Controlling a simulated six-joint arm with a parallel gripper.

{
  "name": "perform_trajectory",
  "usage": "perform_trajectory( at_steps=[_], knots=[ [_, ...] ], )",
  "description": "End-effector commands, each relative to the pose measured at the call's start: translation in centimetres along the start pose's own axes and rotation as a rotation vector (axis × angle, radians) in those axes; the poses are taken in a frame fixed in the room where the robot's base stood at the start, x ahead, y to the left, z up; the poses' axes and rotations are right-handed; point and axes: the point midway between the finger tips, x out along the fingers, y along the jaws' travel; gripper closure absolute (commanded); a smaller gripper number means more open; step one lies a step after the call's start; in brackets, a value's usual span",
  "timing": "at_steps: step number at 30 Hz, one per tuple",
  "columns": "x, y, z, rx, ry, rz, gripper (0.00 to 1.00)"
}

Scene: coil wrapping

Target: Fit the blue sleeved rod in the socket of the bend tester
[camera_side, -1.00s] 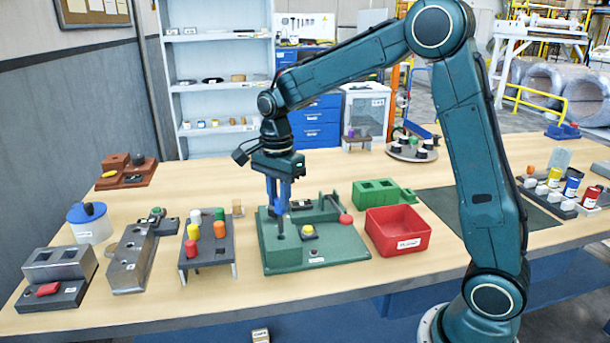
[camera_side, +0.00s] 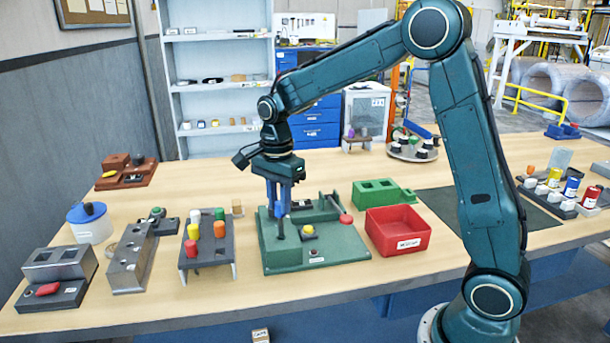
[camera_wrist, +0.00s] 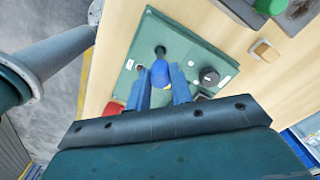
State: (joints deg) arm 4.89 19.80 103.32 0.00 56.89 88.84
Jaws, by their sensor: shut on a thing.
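The green bend tester (camera_side: 335,252) stands mid-table, with a dark lever ending in a red knob and a yellow-topped part on its base. My gripper (camera_side: 278,214) is above its left part, pointing down, its blue jaws shut on the blue sleeved rod (camera_side: 280,210). The rod is upright, its dark lower end close to the tester's base. In the wrist view my gripper (camera_wrist: 162,92) has the rod's blue sleeve (camera_wrist: 160,73) between its jaws, beside a dark round spot on the green plate. The socket is largely hidden; I cannot tell whether the tip is inside it.
A rack (camera_side: 220,253) with coloured rods stands left of the tester. A red bin (camera_side: 396,242) and a green block (camera_side: 378,193) stand to its right. A grey block with holes (camera_side: 130,262) and a white jar (camera_side: 91,228) are farther left. A dark mat lies right of the bin.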

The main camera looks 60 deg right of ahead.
Motion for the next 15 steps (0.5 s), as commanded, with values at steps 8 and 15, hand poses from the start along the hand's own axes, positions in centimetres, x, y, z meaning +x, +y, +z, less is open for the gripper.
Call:
perform_trajectory(
  at_steps=[8, 15],
  knots=[
    [0.50, 0.02, 0.00, 0.000, 0.000, 0.001, 1.00],
    [0.91, 0.00, 0.00, 0.000, 0.000, -0.001, 1.00]
  ],
)
